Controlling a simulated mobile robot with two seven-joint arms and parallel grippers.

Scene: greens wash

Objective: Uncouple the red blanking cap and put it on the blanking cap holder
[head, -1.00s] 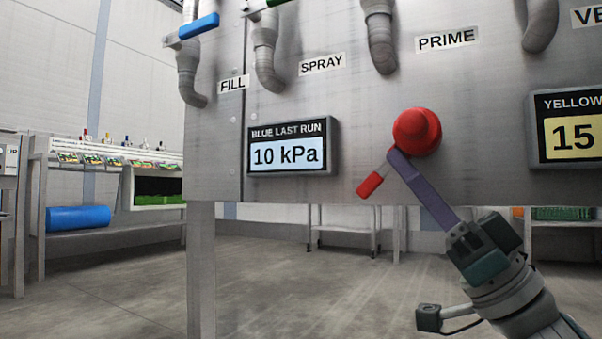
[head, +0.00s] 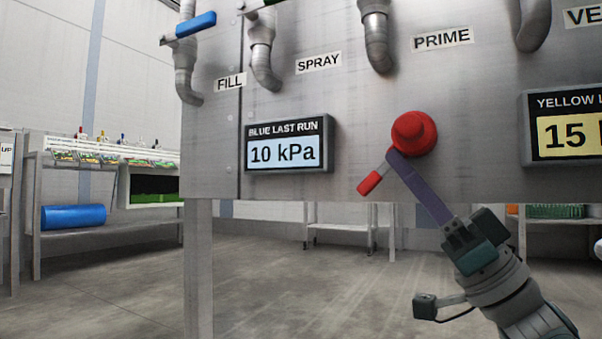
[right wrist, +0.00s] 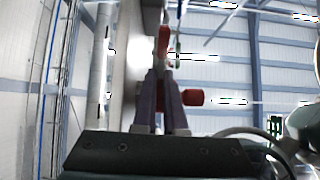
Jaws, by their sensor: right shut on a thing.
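The red blanking cap (head: 415,133) is round with a smaller raised knob and sits on the front of the grey metal panel, low down. A short lever with a red grip (head: 370,183) sticks out from beside it to the lower left. My right gripper (head: 391,154) comes up from the lower right, its purple fingers shut on the lever near the cap's lower left edge. The right wrist view shows the fingers (right wrist: 160,85) close together, with red parts ahead and to the right. The blanking cap holder is not identifiable. My left gripper is out of view.
The panel carries pipes (head: 377,40) with labels, a blue-handled valve (head: 196,24) and two displays, BLUE LAST RUN (head: 289,144) and YELLOW (head: 565,130). A panel leg (head: 199,270) stands below. A shelf with a blue roll (head: 73,217) is at left. The floor below is clear.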

